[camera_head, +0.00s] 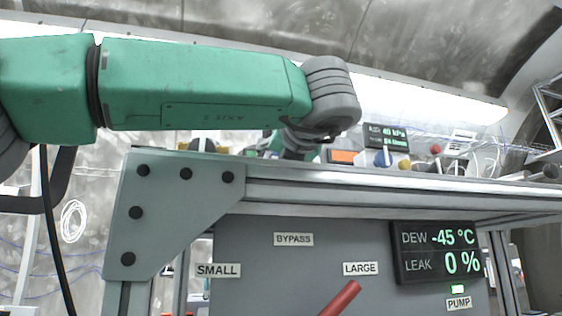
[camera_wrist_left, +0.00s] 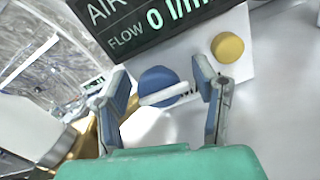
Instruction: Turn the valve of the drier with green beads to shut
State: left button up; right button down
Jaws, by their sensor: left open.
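My left gripper (camera_wrist_left: 160,72) is open in the left wrist view, with one finger on each side of a round blue knob (camera_wrist_left: 155,76). The knob has a pale bar handle (camera_wrist_left: 166,94) across its front. I cannot tell whether either finger touches it. In the head view, my green left arm crosses above the bench, and its fingers cannot be made out. No drier with green beads can be made out in either view, so I cannot tell what the blue knob belongs to. My right gripper is not in view.
A yellow knob (camera_wrist_left: 228,47) sits beside the blue one, below a dark flow display (camera_wrist_left: 150,22) reading 0. A white cylinder (camera_wrist_left: 22,125) with a brass fitting (camera_wrist_left: 84,140) is at the left. A steel bench frame (camera_head: 180,205) and labelled grey panel (camera_head: 300,265) stand in front.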

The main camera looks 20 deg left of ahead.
pick_arm(q)
jog(key=shift+d, duration=0.1)
jog(key=v, duration=1.2)
jog(key=shift+w, duration=0.1)
